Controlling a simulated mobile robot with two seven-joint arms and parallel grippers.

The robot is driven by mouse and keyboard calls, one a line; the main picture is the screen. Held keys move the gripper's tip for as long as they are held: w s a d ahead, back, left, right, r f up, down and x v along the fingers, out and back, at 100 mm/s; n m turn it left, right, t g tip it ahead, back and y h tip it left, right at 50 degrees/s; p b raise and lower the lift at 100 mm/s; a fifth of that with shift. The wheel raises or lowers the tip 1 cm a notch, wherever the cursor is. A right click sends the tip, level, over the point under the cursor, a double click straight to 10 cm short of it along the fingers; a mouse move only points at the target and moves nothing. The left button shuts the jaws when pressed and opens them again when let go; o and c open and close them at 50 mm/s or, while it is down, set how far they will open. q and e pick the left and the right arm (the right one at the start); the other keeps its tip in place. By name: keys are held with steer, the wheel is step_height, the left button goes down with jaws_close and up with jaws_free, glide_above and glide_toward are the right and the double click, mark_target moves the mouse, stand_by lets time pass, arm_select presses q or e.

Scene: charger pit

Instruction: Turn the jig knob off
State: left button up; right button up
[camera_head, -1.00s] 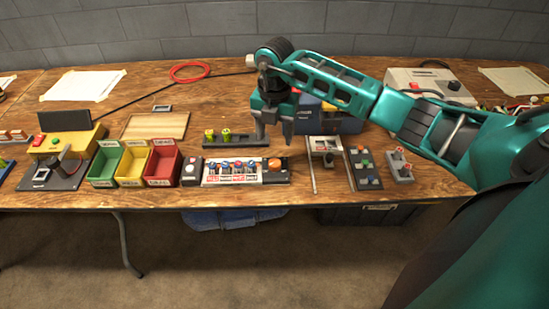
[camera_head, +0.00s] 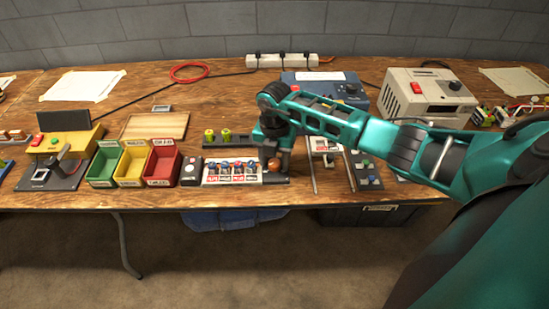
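The jig (camera_head: 230,183) is a long dark base with a pale plate, near the table's front edge. Several blue-topped pieces stand in a row on it above red and white labels. The orange-brown round knob (camera_head: 274,165) is at the jig's right end. My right gripper (camera_head: 275,158) points down right at the knob and covers its upper part. The fingers look close to or around the knob; whether they grip it is hidden. The knob's turn position cannot be read. My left gripper is not in view.
Red, yellow and green bins (camera_head: 131,167) stand left of the jig. A dark rail with green pieces (camera_head: 209,135) lies behind it. A blue box (camera_head: 325,88) and a beige unit (camera_head: 428,98) stand behind my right arm. Thin rods and a switch panel (camera_head: 368,172) lie to the right.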

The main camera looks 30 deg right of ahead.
steer(key=c, duration=0.9)
steer(key=shift+o, duration=0.2)
